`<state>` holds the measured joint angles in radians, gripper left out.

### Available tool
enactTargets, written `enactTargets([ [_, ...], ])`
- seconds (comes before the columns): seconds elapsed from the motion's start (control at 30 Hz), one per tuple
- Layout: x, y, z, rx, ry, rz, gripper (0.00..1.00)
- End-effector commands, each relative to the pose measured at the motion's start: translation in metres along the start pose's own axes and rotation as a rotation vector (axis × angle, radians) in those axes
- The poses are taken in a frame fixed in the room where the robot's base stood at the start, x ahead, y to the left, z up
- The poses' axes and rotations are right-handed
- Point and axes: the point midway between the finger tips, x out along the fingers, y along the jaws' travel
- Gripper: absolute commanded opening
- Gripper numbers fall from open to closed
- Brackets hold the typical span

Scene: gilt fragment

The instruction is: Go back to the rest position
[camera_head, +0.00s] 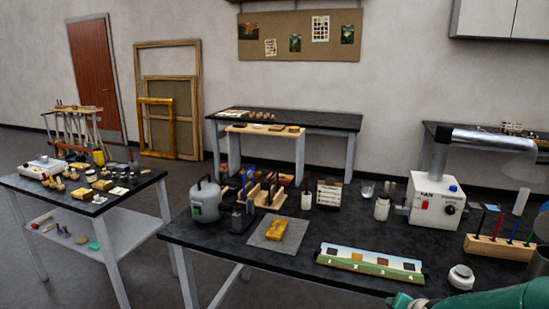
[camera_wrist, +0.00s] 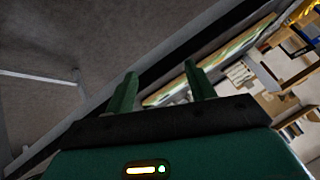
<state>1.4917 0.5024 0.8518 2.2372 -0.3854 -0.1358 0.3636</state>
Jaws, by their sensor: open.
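My gripper (camera_wrist: 160,70) shows in the wrist view with its two green fingers spread apart. Nothing is between them. It hangs tilted near the table edge, with grey floor at left and the bench top at right. In the head view only a green part of my arm shows at the bottom right corner; the fingers are out of view. A gold gilt fragment (camera_head: 276,230) lies on a grey mat (camera_head: 260,238) on the dark bench, apart from my arm.
The dark bench (camera_head: 300,275) holds a numbered strip (camera_head: 370,265), a white fan unit (camera_head: 436,205) with a metal duct, a wooden tool block (camera_head: 500,249), a round white jar (camera_head: 461,277) and a grey canister (camera_head: 206,203). A side table (camera_head: 125,195) stands left.

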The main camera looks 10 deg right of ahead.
Motion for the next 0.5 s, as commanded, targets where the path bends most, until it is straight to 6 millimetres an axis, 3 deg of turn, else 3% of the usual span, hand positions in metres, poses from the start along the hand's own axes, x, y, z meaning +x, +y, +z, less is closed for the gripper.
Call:
enactTargets([
  [0.03,-0.005,-0.014,0.009,-0.068,-0.036,0.029,0.55],
  [0.27,-0.040,-0.059,0.036,-0.297,-0.155,0.151,0.55],
  [0.5,-0.099,-0.108,0.054,-0.477,-0.208,0.232,0.55],
])
